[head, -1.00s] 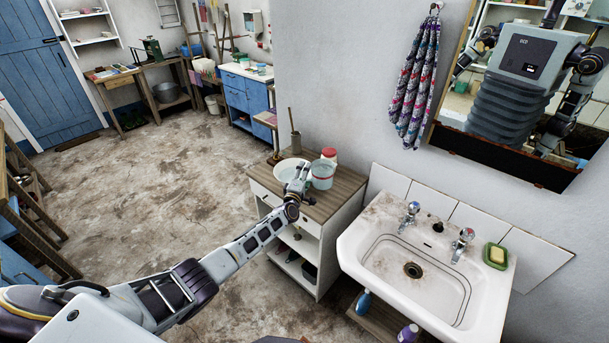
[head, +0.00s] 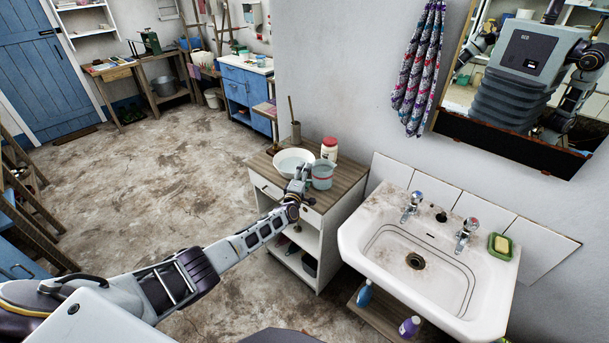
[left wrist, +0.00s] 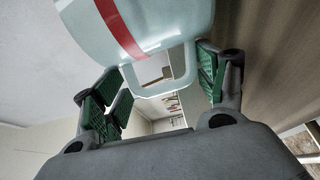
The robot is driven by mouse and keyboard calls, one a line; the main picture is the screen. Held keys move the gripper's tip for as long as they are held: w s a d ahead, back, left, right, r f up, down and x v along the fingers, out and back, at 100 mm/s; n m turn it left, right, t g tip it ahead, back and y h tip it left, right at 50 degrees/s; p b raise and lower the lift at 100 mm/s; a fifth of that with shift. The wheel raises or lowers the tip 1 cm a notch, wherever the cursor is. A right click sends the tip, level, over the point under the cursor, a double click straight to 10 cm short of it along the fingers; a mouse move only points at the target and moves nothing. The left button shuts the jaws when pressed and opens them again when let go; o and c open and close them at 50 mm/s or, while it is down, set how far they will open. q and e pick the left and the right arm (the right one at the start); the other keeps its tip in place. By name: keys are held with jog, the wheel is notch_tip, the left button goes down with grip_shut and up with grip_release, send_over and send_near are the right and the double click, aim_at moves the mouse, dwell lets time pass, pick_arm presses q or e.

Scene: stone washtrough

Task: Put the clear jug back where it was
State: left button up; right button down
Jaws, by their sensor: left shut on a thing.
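The clear jug (head: 322,175) is a pale, see-through vessel at the front right of the wooden cabinet top (head: 348,178). My left gripper (head: 301,183) is at its left side, shut on its handle. In the left wrist view the jug (left wrist: 165,20) fills the upper middle and has a red stripe. Its loop handle lies between the green pads of my left gripper (left wrist: 160,86). I cannot tell whether the jug's base touches the cabinet top. My right gripper is not directly in view.
A white bowl (head: 293,161) stands left of the jug, and a red-lidded jar (head: 329,149) stands behind it. A holder with a brush (head: 296,131) is at the back. The sink (head: 430,265) is to the right. Open floor (head: 150,190) lies left.

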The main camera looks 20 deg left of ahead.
pick_arm(q)
jog(key=shift+f+b, duration=0.85)
jog(key=shift+f, duration=0.05)
dwell(1.0)
jog(key=shift+s+f+b, duration=0.3)
jog(key=shift+f+b, duration=0.05)
jog(key=shift+f, duration=0.25)
jog(key=o, duration=1.7)
jog(key=shift+c, duration=0.2)
jog(key=shift+o, duration=0.5)
jog(key=shift+d+f, duration=0.1)
jog(key=shift+s+f, duration=0.1)
jog(key=shift+s, duration=0.1)
jog(key=shift+c, duration=0.3)
jog(key=shift+s+d, duration=0.1)
jog(key=shift+s, duration=0.05)
jog(key=shift+o, duration=0.8)
jog(key=s, duration=0.7)
jog(key=shift+d+r, duration=0.15)
jog(key=shift+r, duration=0.1)
jog(key=shift+s+r, duration=0.25)
jog(key=shift+s, duration=0.7)
jog(key=shift+s+r, duration=0.25)
jog(key=shift+s, duration=0.65)
